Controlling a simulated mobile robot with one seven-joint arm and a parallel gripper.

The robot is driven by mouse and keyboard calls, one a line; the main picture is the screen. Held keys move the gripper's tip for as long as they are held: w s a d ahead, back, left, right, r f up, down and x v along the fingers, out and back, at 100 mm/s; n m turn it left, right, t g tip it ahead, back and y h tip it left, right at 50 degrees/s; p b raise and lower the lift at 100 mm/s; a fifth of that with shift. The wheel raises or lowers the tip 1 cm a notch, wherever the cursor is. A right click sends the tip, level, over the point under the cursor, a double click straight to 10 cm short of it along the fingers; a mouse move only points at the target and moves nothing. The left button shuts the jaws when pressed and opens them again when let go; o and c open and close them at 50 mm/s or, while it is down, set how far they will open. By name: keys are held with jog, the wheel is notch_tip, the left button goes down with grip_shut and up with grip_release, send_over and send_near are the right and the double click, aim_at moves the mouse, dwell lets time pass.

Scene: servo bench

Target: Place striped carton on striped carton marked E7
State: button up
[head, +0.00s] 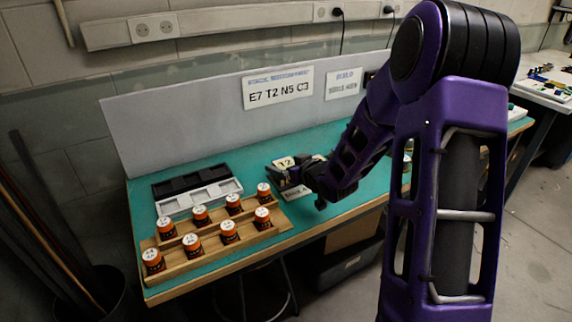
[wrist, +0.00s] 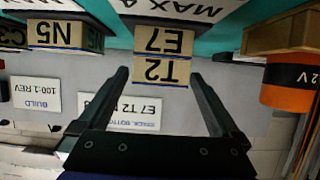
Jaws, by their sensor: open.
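A carton marked T2 (wrist: 162,73) with a blue stripe rests on the carton marked E7 (wrist: 164,42), which also has a blue stripe. The wrist view is upside down, so T2 is the upper one, and the two look aligned. In the head view the T2 label (head: 285,162) shows beside my gripper (head: 290,177), and E7 is mostly hidden.
Cartons N5 (wrist: 55,35) and C3 (wrist: 13,36) stand to the side. Orange jars (head: 228,230) fill a wooden rack (head: 188,256) at the bench's left front. Black (head: 188,178) and white (head: 200,196) trays lie behind it. A grey panel (head: 190,120) with signs backs the bench.

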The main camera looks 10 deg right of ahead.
jog(key=p+v, duration=0.1)
jog(key=v, duration=1)
jog(key=shift+s+p, duration=0.35)
jog(key=shift+w+d+r, duration=0.1)
jog(key=shift+r, duration=0.05)
